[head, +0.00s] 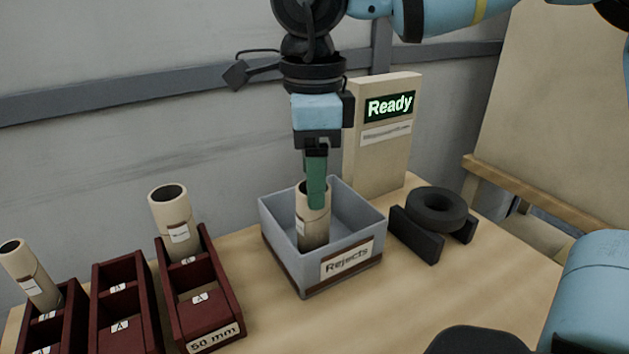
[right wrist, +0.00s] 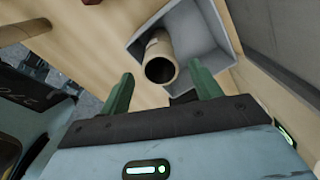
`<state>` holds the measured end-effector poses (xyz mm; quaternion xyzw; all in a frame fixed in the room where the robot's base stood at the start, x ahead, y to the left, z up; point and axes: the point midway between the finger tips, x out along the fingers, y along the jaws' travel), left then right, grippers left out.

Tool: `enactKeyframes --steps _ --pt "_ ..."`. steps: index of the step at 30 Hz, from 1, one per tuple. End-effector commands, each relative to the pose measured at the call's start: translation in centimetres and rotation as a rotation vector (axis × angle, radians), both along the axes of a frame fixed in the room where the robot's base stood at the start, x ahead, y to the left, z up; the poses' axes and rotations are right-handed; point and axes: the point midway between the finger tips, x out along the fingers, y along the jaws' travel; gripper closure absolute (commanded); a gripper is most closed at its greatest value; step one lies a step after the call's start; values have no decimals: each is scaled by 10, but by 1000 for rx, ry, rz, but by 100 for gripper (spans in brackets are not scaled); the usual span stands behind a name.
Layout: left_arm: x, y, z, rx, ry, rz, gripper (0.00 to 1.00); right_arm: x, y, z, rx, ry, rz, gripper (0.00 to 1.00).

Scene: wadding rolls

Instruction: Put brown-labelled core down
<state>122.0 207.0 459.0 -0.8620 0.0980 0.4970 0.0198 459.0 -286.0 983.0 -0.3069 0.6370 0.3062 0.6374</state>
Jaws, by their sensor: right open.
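A beige cardboard core (head: 314,229) stands roughly upright inside the grey Rejects bin (head: 284,262). A pale label shows on its left side; I cannot make out a brown label on it. My right gripper (head: 316,192) points down at the core's top, its green fingers partly hiding it. In the right wrist view the fingers (right wrist: 161,88) are apart, and the core (right wrist: 158,46) shows beyond the gap with its dark hollow end facing the camera. The bin (right wrist: 213,54) is around it. My left gripper is not in view.
Dark red racks (head: 204,310) stand at the left, one marked 50 mm, with a core (head: 172,212) and another core (head: 29,273) in them. A black ring (head: 436,208) rests on a dark cradle right of the bin. A "Ready" panel (head: 384,150) stands behind.

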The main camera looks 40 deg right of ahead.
Motion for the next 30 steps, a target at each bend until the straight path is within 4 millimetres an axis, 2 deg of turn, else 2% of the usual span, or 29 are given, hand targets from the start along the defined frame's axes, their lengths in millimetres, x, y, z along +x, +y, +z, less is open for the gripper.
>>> enactKeyframes --steps 1,6,13,19,30 --pt "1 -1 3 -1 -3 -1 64 0 0 14 1 -5 -1 36" --pt "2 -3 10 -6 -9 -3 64 0 0 49 -1 -4 0 36" --pt "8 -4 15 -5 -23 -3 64 0 0 84 0 -2 0 36" --pt "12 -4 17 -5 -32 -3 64 0 0 95 1 1 0 36" --pt "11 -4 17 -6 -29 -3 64 0 0 96 1 1 1 36"
